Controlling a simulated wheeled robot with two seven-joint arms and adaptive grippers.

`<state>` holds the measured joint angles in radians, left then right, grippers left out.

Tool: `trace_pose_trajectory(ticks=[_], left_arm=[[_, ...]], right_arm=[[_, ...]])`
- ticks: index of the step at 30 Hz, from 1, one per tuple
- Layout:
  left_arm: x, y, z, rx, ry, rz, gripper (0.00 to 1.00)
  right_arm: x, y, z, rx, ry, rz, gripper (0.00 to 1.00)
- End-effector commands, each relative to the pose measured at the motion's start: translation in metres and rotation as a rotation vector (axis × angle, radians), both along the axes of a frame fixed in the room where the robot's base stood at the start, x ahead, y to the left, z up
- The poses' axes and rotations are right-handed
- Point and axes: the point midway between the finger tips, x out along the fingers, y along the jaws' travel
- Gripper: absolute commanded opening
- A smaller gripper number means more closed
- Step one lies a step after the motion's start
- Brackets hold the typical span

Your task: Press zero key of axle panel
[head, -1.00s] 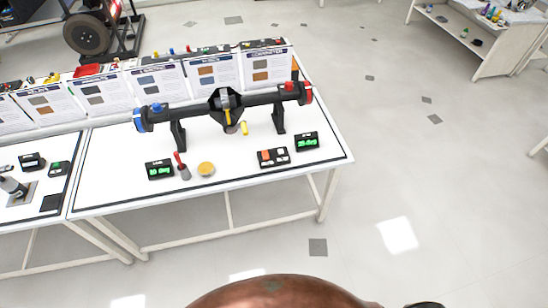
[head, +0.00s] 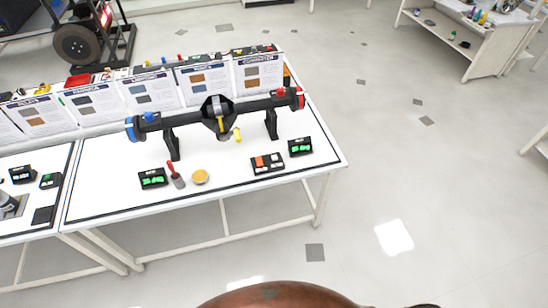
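A small black key panel (head: 268,163) lies on the white table near its front right, in front of the axle. It has an orange key (head: 260,161) and light keys beside it; their labels are too small to read. A black display with green digits (head: 300,147) stands just right of the panel. The axle (head: 218,117) is a dark horizontal bar on two black stands, with a blue left end and a red right end. Neither of my grippers shows in the head view.
A second green display (head: 153,178), a red-handled tool (head: 175,174) and a yellow disc (head: 200,177) stand on the table's front left. Info boards (head: 152,90) line the back. Floor (head: 390,180) to the right is clear.

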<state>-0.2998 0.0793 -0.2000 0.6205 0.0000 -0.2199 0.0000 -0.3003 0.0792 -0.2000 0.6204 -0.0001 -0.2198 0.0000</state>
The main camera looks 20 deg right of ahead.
Motion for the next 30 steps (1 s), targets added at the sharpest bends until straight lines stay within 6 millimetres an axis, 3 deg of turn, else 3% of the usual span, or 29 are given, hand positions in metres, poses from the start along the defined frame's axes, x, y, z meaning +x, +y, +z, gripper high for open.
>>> trace_pose_trajectory(ticks=[15,30], left_arm=[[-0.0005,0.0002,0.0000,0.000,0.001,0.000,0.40],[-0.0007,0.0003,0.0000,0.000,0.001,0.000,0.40]], right_arm=[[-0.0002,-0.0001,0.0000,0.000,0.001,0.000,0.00],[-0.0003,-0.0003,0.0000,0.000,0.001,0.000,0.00]])
